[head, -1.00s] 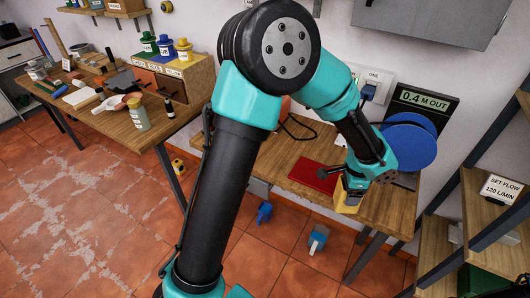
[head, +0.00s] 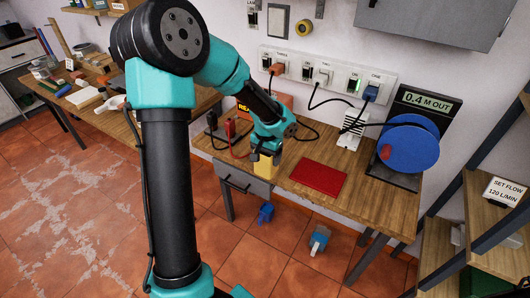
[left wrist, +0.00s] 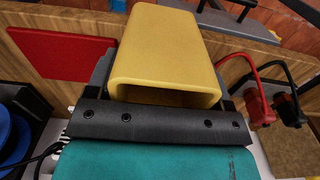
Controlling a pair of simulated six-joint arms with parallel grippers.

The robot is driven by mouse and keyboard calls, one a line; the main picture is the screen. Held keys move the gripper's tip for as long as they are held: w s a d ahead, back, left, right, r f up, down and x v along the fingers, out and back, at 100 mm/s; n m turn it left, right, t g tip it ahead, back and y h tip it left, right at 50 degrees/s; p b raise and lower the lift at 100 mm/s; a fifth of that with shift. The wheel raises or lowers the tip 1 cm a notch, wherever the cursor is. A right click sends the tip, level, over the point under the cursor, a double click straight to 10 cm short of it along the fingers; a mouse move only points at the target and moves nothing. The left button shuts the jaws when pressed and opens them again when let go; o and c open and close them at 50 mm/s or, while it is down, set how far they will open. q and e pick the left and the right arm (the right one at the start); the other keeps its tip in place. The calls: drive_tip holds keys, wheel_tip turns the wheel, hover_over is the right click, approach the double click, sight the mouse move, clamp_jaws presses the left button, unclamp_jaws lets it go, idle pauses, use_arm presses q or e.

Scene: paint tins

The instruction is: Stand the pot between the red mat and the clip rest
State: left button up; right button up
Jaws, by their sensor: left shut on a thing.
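My left gripper (head: 265,156) is shut on the yellow pot (head: 264,167). In the left wrist view the pot (left wrist: 160,50) fills the middle, its open end towards the camera. The red mat (head: 318,179) lies flat on the bench, to the right of the pot in the head view; it shows at the left in the wrist view (left wrist: 62,54). A red clip (head: 230,128) and a black clip stand to the pot's left; they also show at the right in the wrist view (left wrist: 258,104). Their rest is hard to make out. I cannot tell whether the pot touches the bench.
A blue reel (head: 410,146) stands on a dark base at the bench's right end, by a display sign (head: 428,101). A socket strip (head: 325,73) with hanging cables runs behind. Bare wood (head: 352,200) lies right of the mat.

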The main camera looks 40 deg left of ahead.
use_arm(q)
drive_tip(key=shift+a, duration=0.1)
drive_tip(key=w+a+f, duration=0.1)
drive_tip(key=w+a, duration=0.9)
drive_tip(key=w, duration=0.2)
drive_tip(key=shift+a+f, duration=0.15)
drive_tip(key=shift+f, duration=0.1)
drive_tip(key=shift+w, duration=0.1)
drive_tip(key=shift+f, duration=1.75)
drive_tip(key=shift+f, duration=0.1)
drive_tip(key=o, duration=1)
